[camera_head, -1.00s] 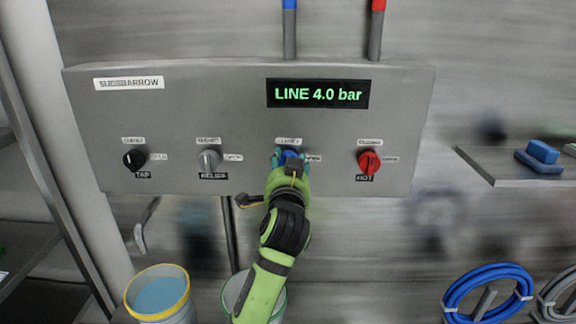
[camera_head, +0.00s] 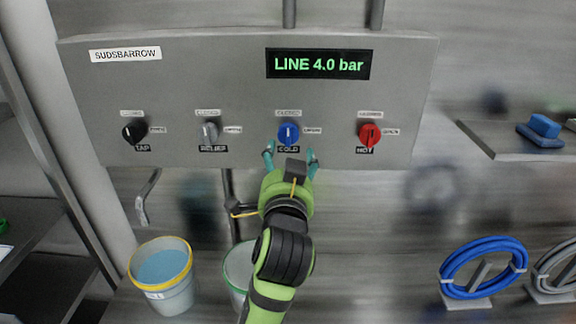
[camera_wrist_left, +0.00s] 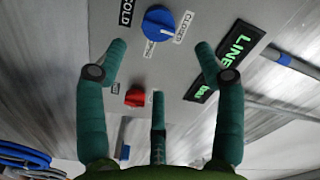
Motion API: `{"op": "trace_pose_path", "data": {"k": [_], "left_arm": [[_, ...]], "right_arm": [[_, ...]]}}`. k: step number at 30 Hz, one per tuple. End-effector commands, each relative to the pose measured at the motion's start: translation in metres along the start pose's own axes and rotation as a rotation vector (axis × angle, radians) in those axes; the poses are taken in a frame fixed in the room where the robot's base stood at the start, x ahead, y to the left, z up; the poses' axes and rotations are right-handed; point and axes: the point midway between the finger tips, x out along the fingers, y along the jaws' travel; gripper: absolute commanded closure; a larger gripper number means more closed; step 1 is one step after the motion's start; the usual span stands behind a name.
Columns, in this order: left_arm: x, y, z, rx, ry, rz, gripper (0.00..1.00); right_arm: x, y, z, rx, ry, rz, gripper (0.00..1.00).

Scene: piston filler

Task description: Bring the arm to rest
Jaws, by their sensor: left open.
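My left gripper (camera_head: 290,160) is open and empty in the head view, just below and in front of the blue COLD knob (camera_head: 288,134). Its teal fingers are spread and apart from the knob. In the left wrist view the blue knob (camera_wrist_left: 160,28) is ahead, beyond the open fingertips (camera_wrist_left: 160,52). My green and black left arm (camera_head: 284,250) rises from the lower middle of the head view. The panel display (camera_head: 318,64) reads LINE 4.0 bar. My right gripper is not in view.
The grey panel (camera_head: 220,90) also carries a black TAP knob (camera_head: 134,132), a grey RELIEF knob (camera_head: 209,132) and a red HOT knob (camera_head: 369,134). A yellow-rimmed bucket (camera_head: 163,292) and a green-rimmed bucket (camera_head: 236,270) stand below. A blue hose coil (camera_head: 484,268) and a shelf (camera_head: 510,148) are at right.

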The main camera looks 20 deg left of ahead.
Motion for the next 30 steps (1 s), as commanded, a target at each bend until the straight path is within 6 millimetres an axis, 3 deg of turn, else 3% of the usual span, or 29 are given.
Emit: {"op": "trace_pose_path", "data": {"k": [6,20,23,25,30], "left_arm": [[-0.017,0.000,0.000,0.001,-0.001,0.000,0.31],[-0.018,0.002,0.003,-0.001,-0.006,0.007,0.31],[-0.020,0.016,0.024,-0.019,-0.048,0.055,0.31],[-0.025,0.035,0.053,-0.044,-0.106,0.122,0.31],[-0.065,0.095,0.155,-0.145,-0.339,0.350,0.31]], "right_arm": [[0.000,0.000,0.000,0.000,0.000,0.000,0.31],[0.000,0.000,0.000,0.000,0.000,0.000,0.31],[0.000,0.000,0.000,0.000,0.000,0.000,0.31],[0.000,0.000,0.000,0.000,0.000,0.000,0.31],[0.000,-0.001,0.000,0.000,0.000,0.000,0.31]]}}
